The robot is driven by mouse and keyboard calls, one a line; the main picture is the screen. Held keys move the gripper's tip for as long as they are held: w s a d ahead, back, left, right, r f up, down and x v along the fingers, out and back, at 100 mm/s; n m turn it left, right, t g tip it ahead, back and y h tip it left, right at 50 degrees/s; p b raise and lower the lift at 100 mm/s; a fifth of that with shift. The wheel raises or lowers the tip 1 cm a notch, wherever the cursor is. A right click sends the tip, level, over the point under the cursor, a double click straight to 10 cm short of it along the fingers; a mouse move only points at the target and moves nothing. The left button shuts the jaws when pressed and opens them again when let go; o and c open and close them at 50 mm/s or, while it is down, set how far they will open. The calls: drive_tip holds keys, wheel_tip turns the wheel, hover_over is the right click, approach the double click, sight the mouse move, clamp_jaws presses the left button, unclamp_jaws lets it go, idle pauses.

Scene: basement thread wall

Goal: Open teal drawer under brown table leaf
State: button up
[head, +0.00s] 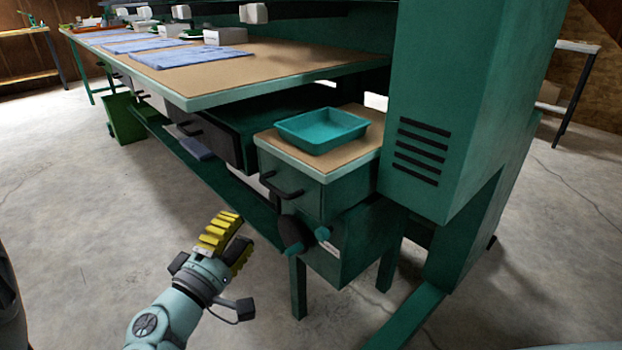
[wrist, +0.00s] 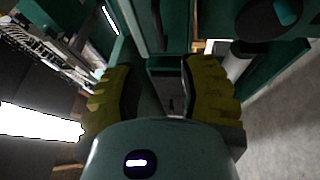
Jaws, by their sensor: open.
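The teal drawer (head: 312,197) is under the small brown table leaf (head: 362,164) at the right of the head view. It looks shut, with its black bar handle (head: 283,190) on the front. My gripper (head: 243,231) has yellow ribbed fingers and is open and empty. It is in front of the drawer, to the left of and below the handle in the head view, apart from it. In the wrist view my gripper (wrist: 157,75) shows a finger on each side, with dark teal panels between and beyond them; I cannot tell the handle there.
A teal tray (head: 322,130) rests on the leaf. A dark rounded part with a teal knob (head: 295,234) juts out below the drawer. The long workbench (head: 240,75) with blue mats runs to the back left. Bare concrete floor (head: 90,220) is open at left.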

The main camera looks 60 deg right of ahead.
sight(272, 186)
drive_tip(key=x, duration=1.2)
drive_tip(key=shift+s+d+b, duration=0.1)
drive_tip(key=shift+b, duration=0.3)
clamp_jaws()
